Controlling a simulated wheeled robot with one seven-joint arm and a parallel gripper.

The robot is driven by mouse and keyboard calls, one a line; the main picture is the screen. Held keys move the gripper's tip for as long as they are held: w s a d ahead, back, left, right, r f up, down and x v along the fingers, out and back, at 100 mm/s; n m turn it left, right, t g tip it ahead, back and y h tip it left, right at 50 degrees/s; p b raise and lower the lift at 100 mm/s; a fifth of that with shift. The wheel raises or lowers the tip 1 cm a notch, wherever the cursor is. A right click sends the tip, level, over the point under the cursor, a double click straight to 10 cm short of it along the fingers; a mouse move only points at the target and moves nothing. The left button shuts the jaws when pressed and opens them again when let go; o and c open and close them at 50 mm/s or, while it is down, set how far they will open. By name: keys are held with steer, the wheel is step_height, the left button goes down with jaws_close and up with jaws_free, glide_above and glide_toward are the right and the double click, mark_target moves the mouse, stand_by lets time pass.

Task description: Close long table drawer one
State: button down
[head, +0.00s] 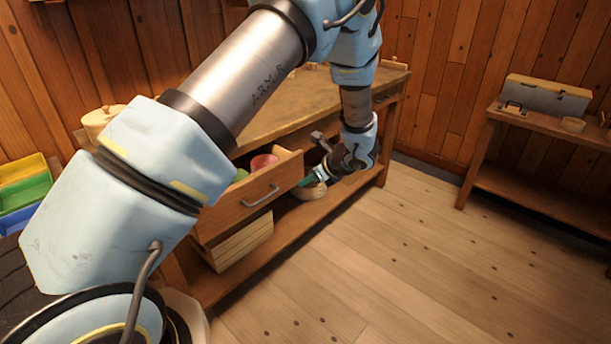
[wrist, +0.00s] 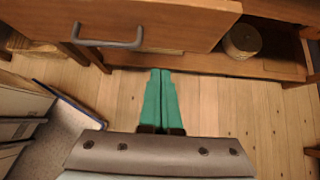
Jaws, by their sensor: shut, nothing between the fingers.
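The long table (head: 398,75) stands against the wooden wall. One of its drawers (head: 236,213) is pulled out, with a grey bar handle (head: 262,196) on its front. A pink thing (head: 263,162) and a green thing show inside it. In the wrist view the drawer front (wrist: 150,20) is at the top, its handle (wrist: 108,40) at upper left. My gripper (head: 308,181) is by the right end of the drawer front in the head view. In the wrist view its green fingers (wrist: 160,75) are together and empty, below the drawer's lower edge. I cannot tell whether they touch the drawer.
A round basket (head: 309,191) and a slatted crate (head: 240,242) sit on the table's lower shelf. A second table (head: 540,121) with a grey box (head: 548,97) stands at right. Coloured bins (head: 25,190) are at far left. The floor between is clear.

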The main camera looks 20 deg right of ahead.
mark_target(280, 184)
steer(key=shift+w+a+f+p, duration=0.5)
steer(key=shift+w+a+f, duration=0.15)
steer(key=shift+w, duration=0.6)
steer(key=shift+w+a+f+p, duration=0.55)
steer(key=shift+w+f, duration=0.25)
steer(key=shift+w, duration=0.45)
steer(key=shift+w+a+f+p, duration=0.5)
steer(key=shift+w+a+f, duration=0.15)
steer(key=shift+w, duration=0.6)
